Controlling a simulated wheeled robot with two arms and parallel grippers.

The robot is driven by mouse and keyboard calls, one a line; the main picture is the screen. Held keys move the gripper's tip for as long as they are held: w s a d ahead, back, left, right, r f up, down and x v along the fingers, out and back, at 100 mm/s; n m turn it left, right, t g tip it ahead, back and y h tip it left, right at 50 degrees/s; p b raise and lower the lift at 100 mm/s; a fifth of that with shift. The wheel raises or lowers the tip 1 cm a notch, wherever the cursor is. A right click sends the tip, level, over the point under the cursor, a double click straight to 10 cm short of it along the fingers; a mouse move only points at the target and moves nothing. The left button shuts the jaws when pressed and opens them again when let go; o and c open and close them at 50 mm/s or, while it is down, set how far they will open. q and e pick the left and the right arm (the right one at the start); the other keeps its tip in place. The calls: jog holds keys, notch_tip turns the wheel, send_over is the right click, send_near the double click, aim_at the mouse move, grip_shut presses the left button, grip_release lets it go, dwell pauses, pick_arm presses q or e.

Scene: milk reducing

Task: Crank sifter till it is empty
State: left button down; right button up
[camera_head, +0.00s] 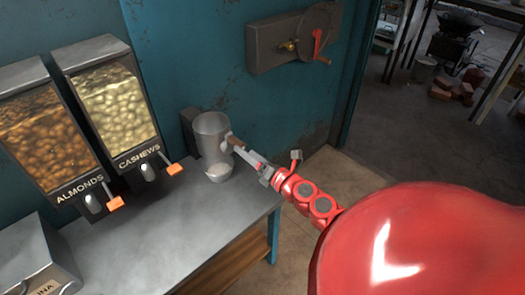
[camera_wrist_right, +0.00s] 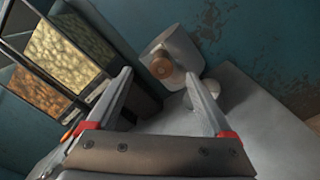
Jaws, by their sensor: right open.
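The sifter (camera_head: 211,132) is a grey metal cylinder at the back of the metal counter, near the teal wall. Its crank knob (camera_head: 234,141) is brownish and sticks out to the right. In the right wrist view the sifter (camera_wrist_right: 177,45) is at the top middle, with its round knob (camera_wrist_right: 160,68) facing me. A small pale bowl (camera_head: 220,171) sits under the sifter. My right gripper (camera_head: 241,147) is open at the crank side, its fingers pointing toward the knob; in the right wrist view the knob lies between and beyond the fingertips (camera_wrist_right: 160,80). The sifter's contents are hidden. My left gripper is not in view.
Almond (camera_head: 42,128) and cashew (camera_head: 116,105) dispensers with orange levers hang left of the sifter. A grey box (camera_head: 38,262) is at the counter's front left. A wall unit with a red handle (camera_head: 318,46) is at the upper right. The counter's middle (camera_head: 150,225) is clear.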

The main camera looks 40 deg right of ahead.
jog(key=s+p, duration=0.1)
jog(key=s, duration=0.5)
jog(key=shift+s+d, duration=0.15)
jog(key=shift+s, duration=0.15)
